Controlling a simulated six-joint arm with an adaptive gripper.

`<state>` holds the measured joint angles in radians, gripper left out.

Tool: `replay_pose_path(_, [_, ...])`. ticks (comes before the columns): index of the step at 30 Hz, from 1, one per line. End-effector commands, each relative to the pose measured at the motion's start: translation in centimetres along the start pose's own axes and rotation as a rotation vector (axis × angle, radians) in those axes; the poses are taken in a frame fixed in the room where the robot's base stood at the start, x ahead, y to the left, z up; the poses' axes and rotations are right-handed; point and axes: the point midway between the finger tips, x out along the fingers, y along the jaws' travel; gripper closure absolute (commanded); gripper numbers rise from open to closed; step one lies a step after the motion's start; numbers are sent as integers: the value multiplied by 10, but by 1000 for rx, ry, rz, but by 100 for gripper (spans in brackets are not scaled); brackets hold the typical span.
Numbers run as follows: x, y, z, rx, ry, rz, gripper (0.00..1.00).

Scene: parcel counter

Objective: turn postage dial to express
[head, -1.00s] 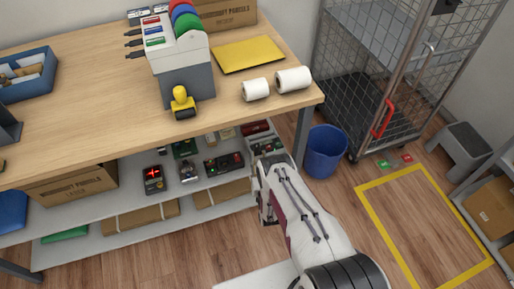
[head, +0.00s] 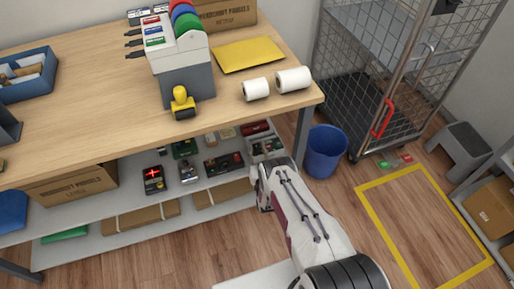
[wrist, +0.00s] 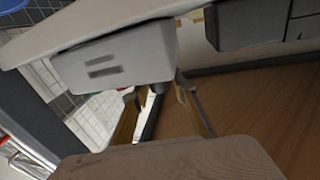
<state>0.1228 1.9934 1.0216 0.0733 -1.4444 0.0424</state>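No dial marked with postage settings can be made out in either view. A small pale box (head: 268,147) stands at the right end of the upper shelf under the counter. A pale box with two dark slots (wrist: 112,62) is close in the wrist view; I cannot tell if it is the same one. My gripper (wrist: 160,98) shows two thin fingers with a gap between them.
Several small dark devices stand along the shelf, one with a red cross display (head: 153,174). The counter (head: 90,110) overhangs the shelf. A counter leg (head: 302,135) and a blue bin (head: 325,150) stand right of my gripper. The yellow-marked floor area (head: 425,225) is clear.

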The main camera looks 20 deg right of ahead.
Motion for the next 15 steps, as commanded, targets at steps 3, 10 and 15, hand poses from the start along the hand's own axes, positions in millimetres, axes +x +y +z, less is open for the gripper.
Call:
replay_pose_path(3, [0,0,0,0,0,0,76])
replay_pose_path(10, [0,0,0,0,0,0,100])
replay_pose_path(15, [0,-1,0,0,1,9,100])
